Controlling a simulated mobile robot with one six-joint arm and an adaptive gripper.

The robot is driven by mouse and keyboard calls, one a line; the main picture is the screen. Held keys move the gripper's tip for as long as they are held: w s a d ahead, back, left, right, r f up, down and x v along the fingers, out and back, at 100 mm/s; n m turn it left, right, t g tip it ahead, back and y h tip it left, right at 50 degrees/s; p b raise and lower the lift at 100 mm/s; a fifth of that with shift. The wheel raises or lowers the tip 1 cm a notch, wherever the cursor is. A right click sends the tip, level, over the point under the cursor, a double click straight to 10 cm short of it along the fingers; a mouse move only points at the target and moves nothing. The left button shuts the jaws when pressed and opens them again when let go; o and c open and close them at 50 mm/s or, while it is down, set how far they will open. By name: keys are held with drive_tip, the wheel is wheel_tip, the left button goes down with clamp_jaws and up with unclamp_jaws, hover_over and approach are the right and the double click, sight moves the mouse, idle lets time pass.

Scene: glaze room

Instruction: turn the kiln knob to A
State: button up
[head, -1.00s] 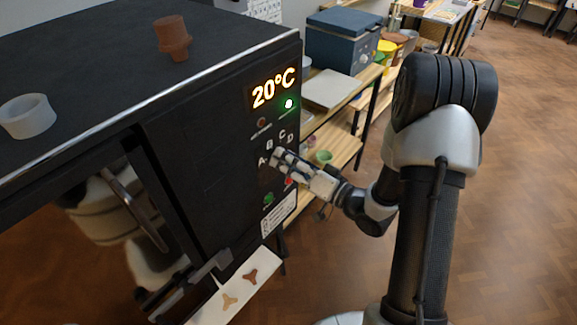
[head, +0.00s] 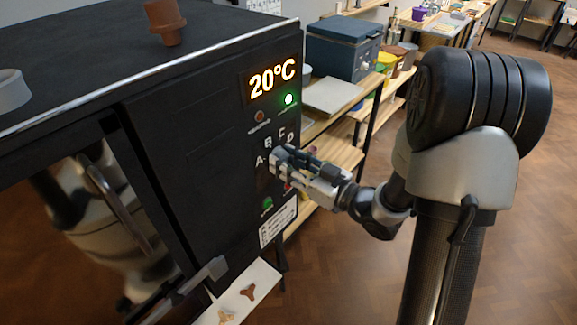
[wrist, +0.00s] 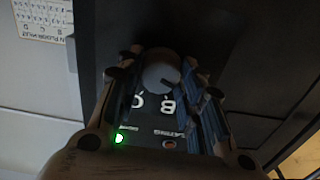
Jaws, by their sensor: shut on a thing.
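The kiln (head: 190,160) is a black box on the left in the head view, its control panel facing right. The letters A, B, C and D arc around the knob. My gripper (head: 279,161) is at the panel, shut on the kiln knob, which its fingers mostly hide there. In the wrist view the round grey knob (wrist: 161,74) sits between the two fingers. Its pale line points to the lower right, past the letter B (wrist: 167,104). The letter C also shows; A is hidden there, but it shows in the head view (head: 260,161).
A lit 20°C display (head: 272,80) and a green lamp (head: 289,99) are above the knob. A green button (head: 267,202) and a white label are below it. A brown clay piece (head: 165,22) and a pale ring (head: 12,90) stand on the kiln top. Shelves stand behind.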

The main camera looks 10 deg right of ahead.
drive_tip(key=shift+w+r+n, duration=0.1)
drive_tip(key=shift+r+n, duration=0.2)
drive_tip(key=o, duration=1.1)
drive_tip(key=shift+a+f, duration=0.15)
drive_tip(key=shift+f, duration=0.05)
drive_tip(key=shift+f, duration=0.1)
drive_tip(key=v, duration=1.2)
